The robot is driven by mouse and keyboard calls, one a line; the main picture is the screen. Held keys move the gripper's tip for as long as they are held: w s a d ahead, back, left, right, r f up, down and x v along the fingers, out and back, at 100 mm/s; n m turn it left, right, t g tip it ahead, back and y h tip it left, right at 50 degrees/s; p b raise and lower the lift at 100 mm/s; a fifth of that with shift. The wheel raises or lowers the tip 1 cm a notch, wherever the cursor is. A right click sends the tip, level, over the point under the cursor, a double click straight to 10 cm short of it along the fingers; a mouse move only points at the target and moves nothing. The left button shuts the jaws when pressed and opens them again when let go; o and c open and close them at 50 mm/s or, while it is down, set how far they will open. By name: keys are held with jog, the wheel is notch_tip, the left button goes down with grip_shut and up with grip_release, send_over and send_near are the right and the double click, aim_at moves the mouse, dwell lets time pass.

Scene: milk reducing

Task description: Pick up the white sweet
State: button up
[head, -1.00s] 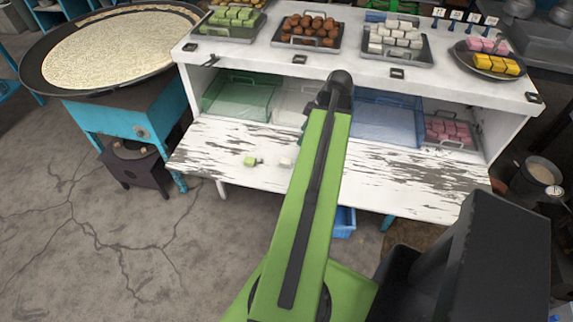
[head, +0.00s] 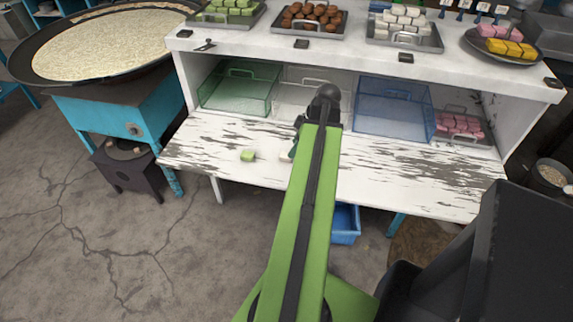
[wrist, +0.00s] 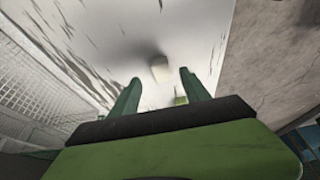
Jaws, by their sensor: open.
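The white sweet (wrist: 160,68) lies on the worn white lower shelf. In the wrist view it is ahead of my gripper (wrist: 159,85), roughly between the lines of its two green fingers. The fingers are apart, with nothing held between them. In the head view the white sweet (head: 284,157) is mostly hidden by my arm and gripper. A green sweet (head: 248,155) lies to its left on the same shelf. The green sweet also shows in the wrist view (wrist: 181,100), near the right finger.
Behind the shelf stand a green bin (head: 236,103), a pale bin, a blue bin (head: 392,125) and a tray of pink sweets (head: 462,125). The counter (head: 345,59) above holds trays of sweets. A wide pan (head: 105,45) stands left. The shelf right of my arm is clear.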

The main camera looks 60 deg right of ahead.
jog(key=b+x, duration=0.4)
jog(key=x, duration=0.1)
jog(key=shift+a+b, duration=0.1)
jog(key=shift+b, duration=0.3)
jog(key=shift+c, duration=0.2)
grip_shut()
